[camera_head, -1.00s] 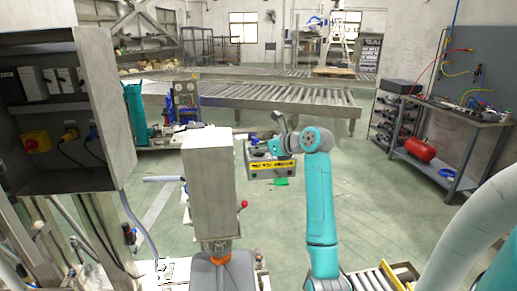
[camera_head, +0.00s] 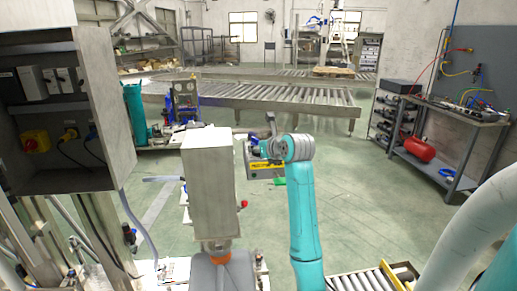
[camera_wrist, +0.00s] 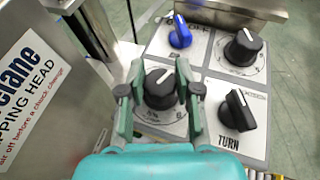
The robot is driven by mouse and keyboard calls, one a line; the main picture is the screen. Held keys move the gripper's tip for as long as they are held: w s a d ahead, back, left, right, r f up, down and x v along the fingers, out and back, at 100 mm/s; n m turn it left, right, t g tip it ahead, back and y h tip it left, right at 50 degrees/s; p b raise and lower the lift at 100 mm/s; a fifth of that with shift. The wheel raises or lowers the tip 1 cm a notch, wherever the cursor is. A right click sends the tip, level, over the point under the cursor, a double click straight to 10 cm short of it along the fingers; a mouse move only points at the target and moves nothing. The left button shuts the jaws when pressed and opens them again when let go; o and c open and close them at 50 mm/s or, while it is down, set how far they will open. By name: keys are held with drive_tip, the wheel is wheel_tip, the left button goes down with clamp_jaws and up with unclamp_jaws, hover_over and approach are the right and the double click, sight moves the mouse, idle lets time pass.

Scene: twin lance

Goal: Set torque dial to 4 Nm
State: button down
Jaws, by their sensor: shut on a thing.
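In the wrist view, a pale panel (camera_wrist: 207,68) carries several knobs. My gripper (camera_wrist: 159,80) has its two green fingers on either side of a black dial (camera_wrist: 160,90) with a white pointer line, and is shut on it. The pointer slants up and to the right. Scale marks ring this dial, but its numbers and label are too small or hidden to read, so I cannot tell its setting or whether it is the torque dial. In the head view, my teal arm reaches to the control box (camera_head: 265,173); the fingers are hidden there.
A blue knob (camera_wrist: 180,35), a black dial (camera_wrist: 243,47) and a black knob (camera_wrist: 238,110) marked TURN sit close around my fingers. The grey tapping head housing (camera_wrist: 45,80) stands close on the left. A grey column (camera_head: 210,180) stands left of my arm in the head view.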

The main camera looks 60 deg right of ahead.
drive_tip(key=c, duration=0.8)
unclamp_jaws()
drive_tip(key=shift+v, duration=3.75)
drive_tip(key=shift+f, duration=0.1)
drive_tip(key=shift+s+a, duration=0.1)
